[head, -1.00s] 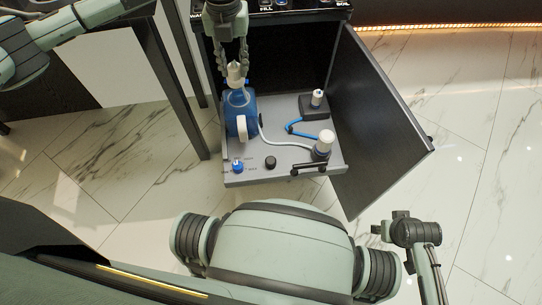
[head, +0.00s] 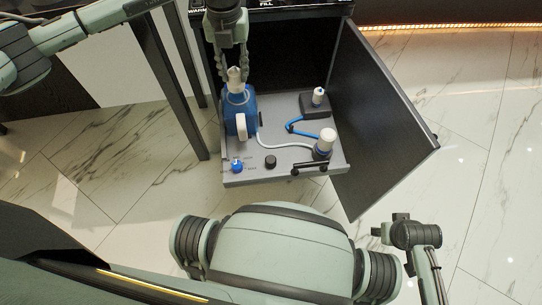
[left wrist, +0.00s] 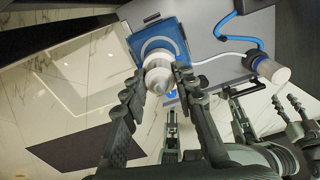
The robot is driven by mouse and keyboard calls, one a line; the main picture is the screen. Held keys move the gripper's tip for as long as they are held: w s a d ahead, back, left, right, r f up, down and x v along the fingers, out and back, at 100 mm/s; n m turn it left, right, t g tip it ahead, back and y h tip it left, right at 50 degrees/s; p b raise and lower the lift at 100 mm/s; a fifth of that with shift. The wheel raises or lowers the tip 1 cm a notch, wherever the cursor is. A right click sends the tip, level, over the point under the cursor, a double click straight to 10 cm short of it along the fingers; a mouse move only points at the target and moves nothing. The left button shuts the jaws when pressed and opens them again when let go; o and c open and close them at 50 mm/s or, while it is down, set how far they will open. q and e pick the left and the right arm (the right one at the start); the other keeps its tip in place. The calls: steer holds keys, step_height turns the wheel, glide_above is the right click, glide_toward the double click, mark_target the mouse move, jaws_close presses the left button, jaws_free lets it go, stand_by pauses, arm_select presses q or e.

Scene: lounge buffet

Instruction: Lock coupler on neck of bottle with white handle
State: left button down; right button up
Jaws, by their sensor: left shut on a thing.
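A blue bottle (head: 236,102) with a white handle (head: 242,126) stands at the left of the grey drawer tray. My left gripper (head: 234,74) comes down from above and is shut on the white coupler (head: 236,82) at the bottle's neck. In the left wrist view the coupler (left wrist: 158,75) sits between the two fingers, over the blue bottle (left wrist: 178,36). I cannot tell whether it is locked; the neck beneath it is mostly hidden. My right gripper (head: 383,231) is at the lower right, away from the tray; its opening is unclear.
The grey tray (head: 290,170) also holds a white-topped cylinder (head: 325,142), a black block with a white cap (head: 316,101), a blue hose (head: 301,132), a white hose, a blue knob (head: 237,165) and a black knob (head: 270,161). An open dark door (head: 380,120) stands at the right.

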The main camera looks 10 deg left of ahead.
arm_select(q)
steer(key=shift+f, duration=0.3)
steer(key=shift+f+b, duration=0.35)
steer(key=shift+b, duration=0.1)
steer(key=shift+f+b, duration=0.45)
steer(key=shift+f, duration=0.25)
stand_by(0.7)
steer(key=c, duration=1.1)
jaws_free()
step_height(320, 180, up, 12)
steer(key=shift+r, duration=0.1)
